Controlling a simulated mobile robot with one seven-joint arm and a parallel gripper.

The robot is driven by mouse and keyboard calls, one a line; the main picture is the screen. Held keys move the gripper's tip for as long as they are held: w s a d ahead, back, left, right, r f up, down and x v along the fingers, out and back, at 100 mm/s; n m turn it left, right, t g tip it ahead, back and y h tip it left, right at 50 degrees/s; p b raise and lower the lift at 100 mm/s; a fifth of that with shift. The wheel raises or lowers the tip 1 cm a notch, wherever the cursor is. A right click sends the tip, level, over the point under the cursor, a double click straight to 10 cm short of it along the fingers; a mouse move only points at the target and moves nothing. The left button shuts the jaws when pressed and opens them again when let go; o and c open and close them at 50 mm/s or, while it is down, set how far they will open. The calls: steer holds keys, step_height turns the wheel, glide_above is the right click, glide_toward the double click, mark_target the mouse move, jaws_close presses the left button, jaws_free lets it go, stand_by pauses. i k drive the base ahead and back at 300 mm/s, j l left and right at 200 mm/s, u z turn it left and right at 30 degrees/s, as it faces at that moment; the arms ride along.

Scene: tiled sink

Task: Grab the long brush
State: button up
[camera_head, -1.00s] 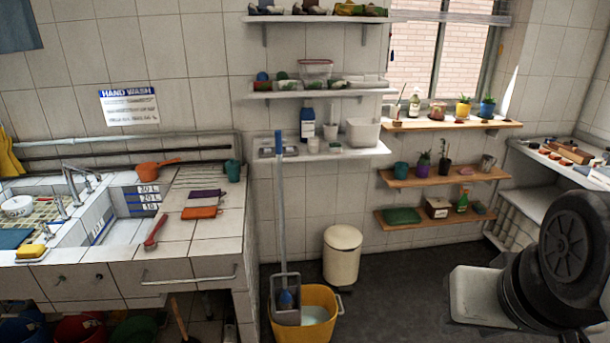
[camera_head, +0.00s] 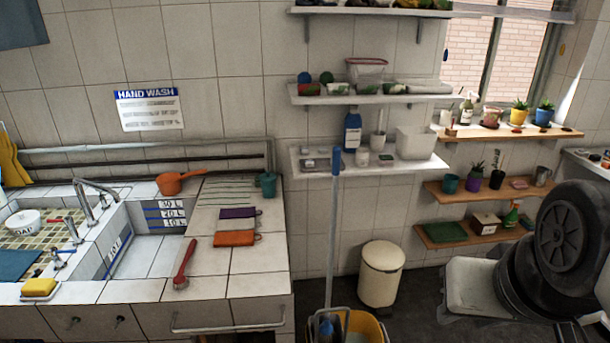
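A red long-handled brush (camera_head: 184,264) lies on the tiled counter, right of the sink basin, its handle pointing up and slightly right and its head near the counter's front. It looks like the long brush. A long grey pole with a blue top (camera_head: 334,215) also stands upright in the yellow bucket; its lower end is partly cut off by the frame. A dark round link of my arm (camera_head: 570,235) fills the right side. My gripper is not in view, so its state and any contact are hidden.
An orange cloth (camera_head: 236,238) and a purple cloth (camera_head: 238,213) lie right of the red brush. An orange pan (camera_head: 173,183) and a teal cup (camera_head: 267,184) stand behind. The yellow bucket (camera_head: 368,328) and cream bin (camera_head: 381,275) stand on the floor right of the counter.

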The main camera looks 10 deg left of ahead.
mark_target(180, 280)
steer(key=i+j, duration=0.1)
steer(key=j, duration=0.35)
steer(key=i+j, duration=0.1)
steer(key=j, duration=0.3)
steer(key=i+j, duration=0.1)
steer(key=j, duration=0.35)
steer(key=i+j+u, duration=0.1)
steer(key=j, duration=0.3)
steer(key=i+j, duration=0.1)
steer(key=j, duration=0.35)
